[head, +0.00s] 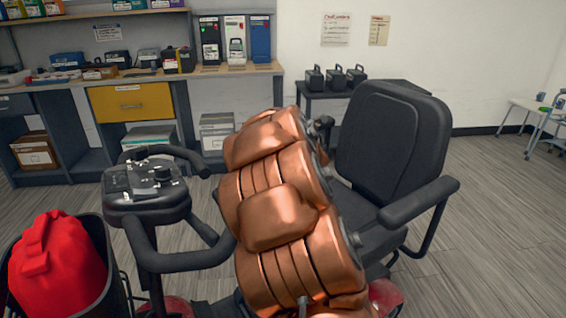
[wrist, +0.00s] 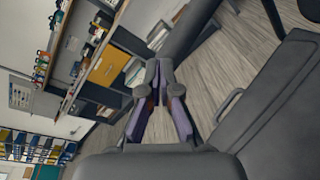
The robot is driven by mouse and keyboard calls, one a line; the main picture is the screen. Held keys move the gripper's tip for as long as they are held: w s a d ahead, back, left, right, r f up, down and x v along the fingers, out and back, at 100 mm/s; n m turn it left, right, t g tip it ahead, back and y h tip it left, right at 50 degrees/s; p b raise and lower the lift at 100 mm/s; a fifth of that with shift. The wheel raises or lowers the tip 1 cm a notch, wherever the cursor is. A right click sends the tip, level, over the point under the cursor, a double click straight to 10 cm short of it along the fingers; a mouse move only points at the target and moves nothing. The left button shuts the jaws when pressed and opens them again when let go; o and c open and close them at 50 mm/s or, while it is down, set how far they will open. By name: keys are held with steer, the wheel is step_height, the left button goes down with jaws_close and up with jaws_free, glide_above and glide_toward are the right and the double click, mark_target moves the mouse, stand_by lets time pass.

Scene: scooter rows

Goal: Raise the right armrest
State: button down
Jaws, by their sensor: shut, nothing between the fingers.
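The mobility scooter's padded black seat (head: 392,140) faces left in the head view, towards its handlebars. The near armrest (head: 420,203), on the sitter's left, is level. The far right armrest is mostly hidden behind my copper arm in the head view. In the wrist view a dark padded bar (wrist: 188,28), which looks like the right armrest, reaches down to the fingertips. My gripper (wrist: 157,66) is shut and empty, its tips close to that bar's end; I cannot tell if they touch. The large grey panel on the right looks like the seat back (wrist: 270,105).
The scooter's handlebars (head: 147,195) and a basket with a red bag (head: 58,265) stand at left. A workbench with a yellow drawer (head: 131,102) and a dark side table (head: 362,92) line the wall behind. Floor at right is open.

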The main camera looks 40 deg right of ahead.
steer(key=d+f+n+t+y+b, duration=0.25)
steer(key=f+n+t+b, duration=0.2)
steer(key=f+n, duration=0.25)
steer(key=d+f+n+t+y+b, duration=0.2)
steer(key=f+n+t+y+b, duration=0.1)
steer(key=f+n+b, duration=0.35)
steer(key=b+x, duration=0.1)
steer(key=x, duration=0.9)
steer(key=shift+n+b, duration=0.3)
steer(key=shift+n, duration=0.15)
steer(key=shift+a, duration=0.1)
